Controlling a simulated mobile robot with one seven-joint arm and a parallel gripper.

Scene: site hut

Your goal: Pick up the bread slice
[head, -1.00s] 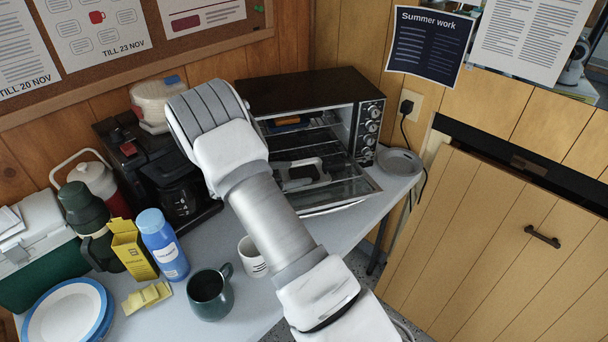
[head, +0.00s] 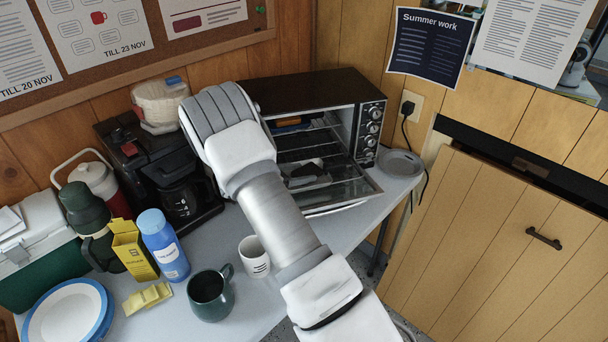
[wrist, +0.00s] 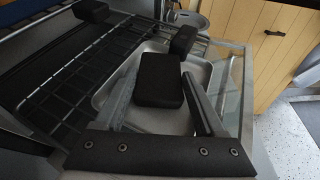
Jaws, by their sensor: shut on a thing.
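My gripper (wrist: 161,78) is in the wrist view, its two fingers on either side of a dark slab with rounded corners. I take this slab to be the bread slice (wrist: 160,82); it is in deep shade and its colour does not show. The gripper is shut on it, above a metal tray (wrist: 105,96) at the toaster oven's open front. In the head view, my arm covers part of the oven (head: 310,92), and the gripper's end (head: 308,178) shows only partly past my wrist.
The oven's glass door (head: 345,192) is folded down. A wire rack (wrist: 70,65) is to the left in the wrist view. A coffee maker (head: 165,180), white mug (head: 254,258), dark mug (head: 210,297) and blue bottle (head: 163,246) stand nearby. A grey plate (head: 400,163) is to the right.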

